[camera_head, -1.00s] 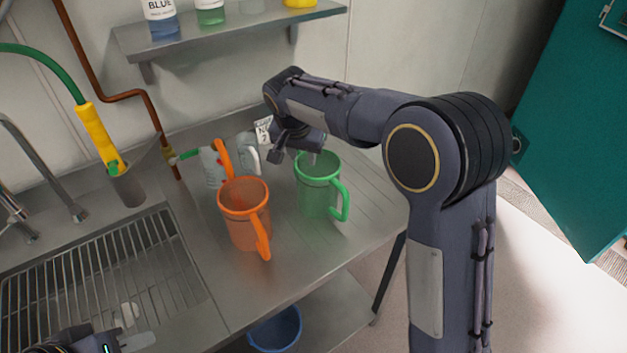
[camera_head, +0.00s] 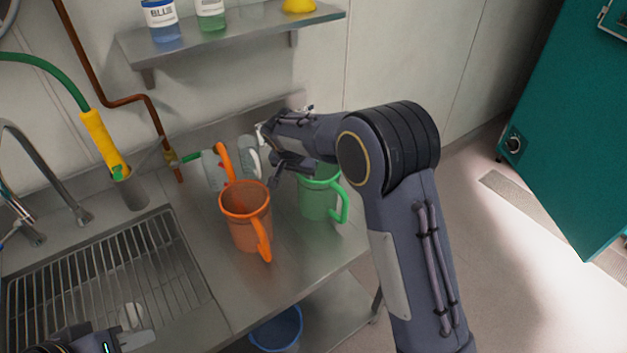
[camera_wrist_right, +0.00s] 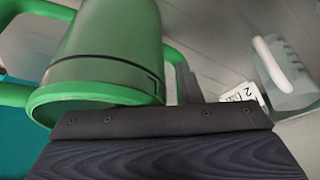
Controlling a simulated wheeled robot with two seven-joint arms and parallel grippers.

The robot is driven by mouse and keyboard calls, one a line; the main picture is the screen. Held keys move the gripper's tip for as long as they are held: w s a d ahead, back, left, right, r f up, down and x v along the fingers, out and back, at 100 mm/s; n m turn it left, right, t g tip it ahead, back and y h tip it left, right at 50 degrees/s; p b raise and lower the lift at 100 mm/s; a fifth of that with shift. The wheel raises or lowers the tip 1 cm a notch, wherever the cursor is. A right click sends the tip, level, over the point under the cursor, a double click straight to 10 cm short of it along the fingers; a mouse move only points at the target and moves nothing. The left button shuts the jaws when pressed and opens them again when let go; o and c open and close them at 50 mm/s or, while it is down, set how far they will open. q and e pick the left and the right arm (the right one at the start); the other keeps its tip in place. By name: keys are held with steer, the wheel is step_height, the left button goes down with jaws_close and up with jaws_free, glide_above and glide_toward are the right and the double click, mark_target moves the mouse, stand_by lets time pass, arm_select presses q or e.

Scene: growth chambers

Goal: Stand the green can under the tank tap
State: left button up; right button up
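The green can (camera_head: 316,201) stands upright on the steel counter, its handle to the right. It fills the upper left of the right wrist view (camera_wrist_right: 110,55), close to my gripper. My right gripper (camera_head: 290,178) is at the can's rim, on its upper left side; one finger hangs left of the can, and it looks open. Contact with the can cannot be told. My left gripper (camera_head: 128,338) is partly in view at the bottom left, over the sink edge; its opening cannot be told. A small green-levered tap (camera_head: 184,159) sits on the copper pipe; no tank is seen.
An orange can (camera_head: 245,222) stands left of the green can. Clear jugs (camera_head: 212,170) and a small label card stand behind. The sink grid (camera_head: 95,285) and faucet (camera_head: 60,190) are at left. A shelf (camera_head: 220,38) with bottles is above. A blue bucket (camera_head: 277,328) is below.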

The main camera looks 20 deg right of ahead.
steer(key=shift+c, duration=0.3)
jaws_close()
steer(key=shift+r, duration=0.15)
